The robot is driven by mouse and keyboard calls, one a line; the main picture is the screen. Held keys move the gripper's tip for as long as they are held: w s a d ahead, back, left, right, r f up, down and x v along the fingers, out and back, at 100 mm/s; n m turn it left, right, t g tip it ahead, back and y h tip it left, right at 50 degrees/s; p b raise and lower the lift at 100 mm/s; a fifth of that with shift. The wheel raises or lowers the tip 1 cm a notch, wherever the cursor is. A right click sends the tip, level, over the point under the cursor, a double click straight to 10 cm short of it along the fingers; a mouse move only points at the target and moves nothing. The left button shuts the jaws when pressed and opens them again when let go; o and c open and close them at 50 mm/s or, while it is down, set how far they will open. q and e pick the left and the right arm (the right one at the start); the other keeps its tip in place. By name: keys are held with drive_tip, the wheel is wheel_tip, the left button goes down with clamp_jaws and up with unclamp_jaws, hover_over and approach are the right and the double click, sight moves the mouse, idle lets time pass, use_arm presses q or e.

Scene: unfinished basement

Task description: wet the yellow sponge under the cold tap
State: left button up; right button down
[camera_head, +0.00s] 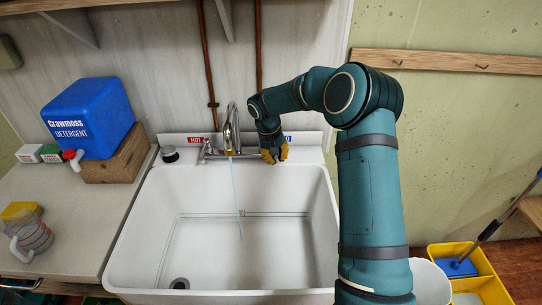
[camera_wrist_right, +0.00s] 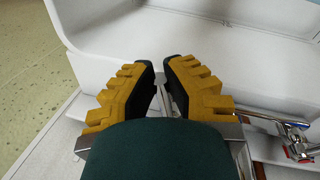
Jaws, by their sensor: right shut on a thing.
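The yellow sponge (camera_head: 20,211) is at the far left of the head view, at the top of or just behind a striped mug (camera_head: 32,237) on the counter. The chrome faucet (camera_head: 231,130) stands at the back of the sink, and a thin pale-blue stream of water (camera_head: 236,195) falls from its spout. My right gripper (camera_head: 275,157) is at the cold side of the faucet, beside the blue label. It is shut on the cold tap handle, which its fingers mostly hide. The wrist view shows the yellow-padded fingers (camera_wrist_right: 160,68) close together. My left gripper is not in view.
The white sink basin (camera_head: 150,235) looks empty, with a drain (camera_head: 179,284) at front left. A blue detergent container (camera_head: 90,117) rests on a wooden block (camera_head: 118,163). Small boxes (camera_head: 50,154) stand beside it. A yellow mop bucket (camera_head: 485,285) is at lower right.

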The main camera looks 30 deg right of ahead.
drive_tip(key=shift+d, duration=0.1)
drive_tip(key=c, duration=1)
unclamp_jaws()
wheel_tip(320, 180, up, 12)
drive_tip(key=a, duration=0.2)
drive_tip(key=shift+w, duration=0.3)
drive_tip(key=shift+a+f, duration=0.1)
drive_tip(key=shift+f, duration=0.05)
